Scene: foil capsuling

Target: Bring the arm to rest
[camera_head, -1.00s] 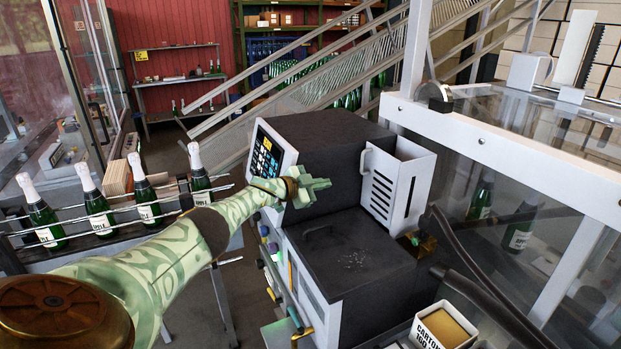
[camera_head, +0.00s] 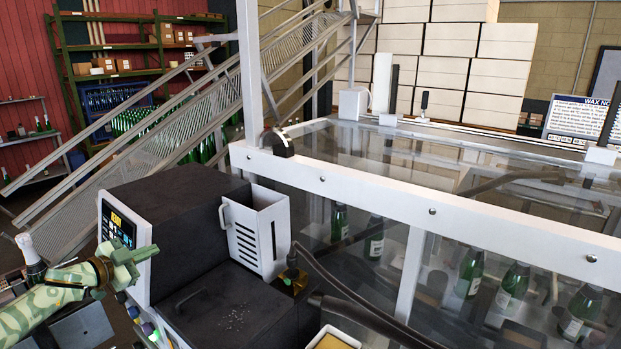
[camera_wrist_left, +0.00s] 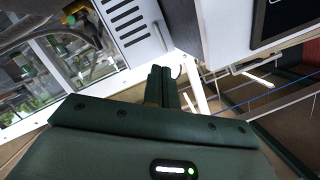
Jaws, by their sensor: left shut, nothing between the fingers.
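My left arm, in a green camouflage pattern, comes in at the lower left of the head view. Its left gripper (camera_head: 138,256) is shut and empty. It shows in front of the control panel (camera_head: 118,226) of the dark machine (camera_head: 165,215), whose lower edge it partly covers. I cannot tell the exact gap to the panel. In the left wrist view the closed fingers (camera_wrist_left: 163,78) point away with nothing between them, and the machine's white slotted box (camera_wrist_left: 132,22) lies beyond. My right gripper is not in view.
A glass-covered enclosure with a white frame (camera_head: 430,212) fills the right, with several green bottles inside. A foil-topped bottle (camera_head: 31,258) stands behind my arm at the left. Dark hoses (camera_head: 345,290) run from the machine. A carton holder (camera_head: 332,338) is at the bottom edge.

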